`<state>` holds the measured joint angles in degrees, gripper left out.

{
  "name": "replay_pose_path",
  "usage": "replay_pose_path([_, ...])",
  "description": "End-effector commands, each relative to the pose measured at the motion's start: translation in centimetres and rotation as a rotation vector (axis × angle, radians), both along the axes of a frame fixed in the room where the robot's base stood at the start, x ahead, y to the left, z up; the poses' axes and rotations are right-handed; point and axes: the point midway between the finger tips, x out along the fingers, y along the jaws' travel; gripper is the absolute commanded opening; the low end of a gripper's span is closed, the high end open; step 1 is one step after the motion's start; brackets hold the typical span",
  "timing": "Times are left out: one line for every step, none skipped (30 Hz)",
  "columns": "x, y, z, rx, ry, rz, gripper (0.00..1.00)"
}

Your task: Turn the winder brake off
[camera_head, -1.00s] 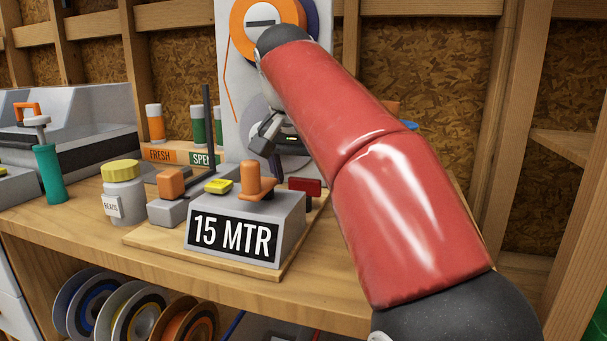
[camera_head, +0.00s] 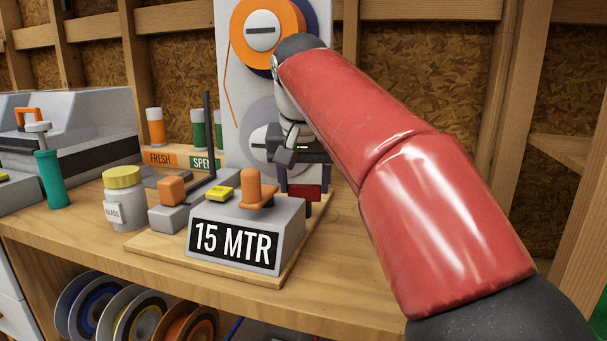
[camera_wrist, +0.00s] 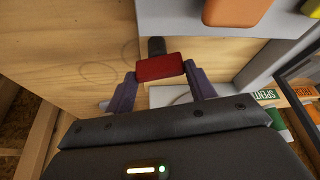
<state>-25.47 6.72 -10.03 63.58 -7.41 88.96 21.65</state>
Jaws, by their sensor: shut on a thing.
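The winder is a grey box (camera_head: 290,221) labelled "15 MTR" on a wooden base (camera_head: 150,243). A red block-shaped handle (camera_head: 305,193), which looks like the brake lever, shows at the box's right rear. In the wrist view the red handle (camera_wrist: 160,68) sits between the two purple fingers of my gripper (camera_wrist: 161,76), on a short dark stem (camera_wrist: 157,46). My gripper (camera_head: 304,182) reaches down from behind and is shut on the handle. Its fingers are partly hidden in the head view. The lever's exact setting cannot be told.
An orange knob (camera_head: 258,190) and yellow button (camera_head: 220,192) are on the box. An orange-topped grey block (camera_head: 171,200) and bead jar (camera_head: 123,200) stand left. A grey panel with an orange spool (camera_head: 262,35) rises behind. The bench front right is clear.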

Motion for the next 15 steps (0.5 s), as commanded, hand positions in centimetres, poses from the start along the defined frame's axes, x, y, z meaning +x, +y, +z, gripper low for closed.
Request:
replay_pose_path([-0.03,-0.17,0.33,0.002,0.000,0.041,0.32])
replay_pose_path([-0.03,-0.15,0.36,0.003,-0.001,0.069,0.32])
replay_pose_path([-0.03,-0.22,0.34,0.001,0.000,0.108,0.32])
replay_pose_path([0.00,-0.23,0.34,0.001,0.000,0.136,0.32])
replay_pose_path([0.00,-0.21,0.35,0.002,0.000,0.165,0.32])
replay_pose_path([-0.01,-0.26,0.33,0.001,0.000,0.203,0.32])
replay_pose_path([0.00,-0.26,0.35,0.002,-0.001,0.232,0.32])
replay_pose_path([0.01,-0.27,0.36,0.001,-0.002,0.260,0.32])
replay_pose_path([0.01,-0.32,0.31,0.003,0.000,0.297,0.32])
replay_pose_path([0.02,-0.35,0.31,0.002,0.000,0.325,0.32])
replay_pose_path([0.04,-0.33,0.30,0.002,-0.001,0.354,0.32])
replay_pose_path([0.07,-0.36,0.27,0.002,-0.001,0.393,0.32])
replay_pose_path([0.08,-0.36,0.25,0.002,-0.002,0.421,0.32])
replay_pose_path([0.09,-0.35,0.22,0.002,-0.001,0.449,0.32])
replay_pose_path([0.12,-0.42,0.20,0.002,-0.002,0.486,0.32])
